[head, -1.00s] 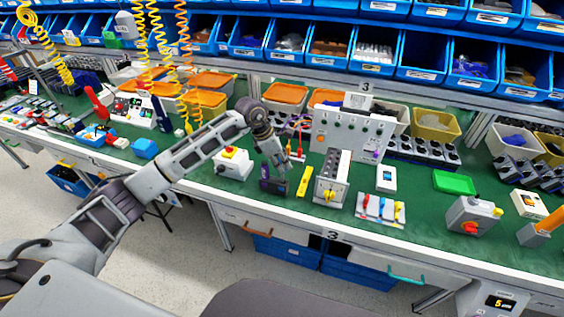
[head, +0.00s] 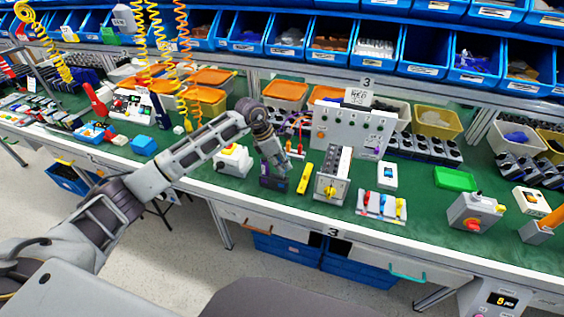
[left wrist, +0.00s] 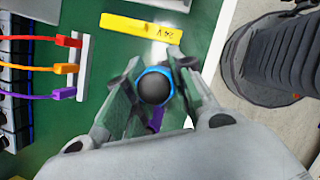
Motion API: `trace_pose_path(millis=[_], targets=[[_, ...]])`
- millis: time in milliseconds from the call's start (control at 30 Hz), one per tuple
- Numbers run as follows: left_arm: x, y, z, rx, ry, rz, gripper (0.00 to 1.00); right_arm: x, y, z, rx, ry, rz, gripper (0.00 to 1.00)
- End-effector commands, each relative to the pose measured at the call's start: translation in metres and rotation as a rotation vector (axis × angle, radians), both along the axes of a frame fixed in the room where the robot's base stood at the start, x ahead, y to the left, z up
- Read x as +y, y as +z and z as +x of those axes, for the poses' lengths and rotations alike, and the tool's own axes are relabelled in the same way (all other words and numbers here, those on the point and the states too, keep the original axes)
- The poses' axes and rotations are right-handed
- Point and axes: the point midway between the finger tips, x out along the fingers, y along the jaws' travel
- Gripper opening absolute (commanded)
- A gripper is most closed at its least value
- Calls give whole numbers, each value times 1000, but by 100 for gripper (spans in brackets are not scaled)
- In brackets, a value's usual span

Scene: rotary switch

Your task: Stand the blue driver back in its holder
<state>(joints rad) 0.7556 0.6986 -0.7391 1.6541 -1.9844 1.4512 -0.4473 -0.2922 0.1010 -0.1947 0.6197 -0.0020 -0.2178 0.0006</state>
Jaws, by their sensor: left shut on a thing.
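My left gripper (head: 279,170) points down over the green bench near its front edge. In the left wrist view its fingers (left wrist: 153,95) are closed around the blue driver (left wrist: 153,87), seen end-on as a round black cap with a bright blue ring. The driver's shaft and tip are hidden. In the head view a dark block (head: 273,184) with a bluish-purple patch stands right under the fingers. I cannot tell whether it is the holder, or whether the driver touches it. My right gripper is not in view.
A yellow 24V strip (head: 304,178) lies just right of the gripper, and shows in the left wrist view (left wrist: 140,27). A white box with a yellow-red knob (head: 233,161) stands left. A rotary switch unit (head: 333,178) and tall panel (head: 348,130) stand right.

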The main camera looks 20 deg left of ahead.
Motion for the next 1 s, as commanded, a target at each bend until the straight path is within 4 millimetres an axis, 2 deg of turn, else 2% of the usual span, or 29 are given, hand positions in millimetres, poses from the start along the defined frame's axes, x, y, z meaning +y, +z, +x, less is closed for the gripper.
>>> trace_pose_path(millis=[1000], targets=[[0, -19, 0, 0, 0, 0, 0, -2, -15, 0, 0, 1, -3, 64]])
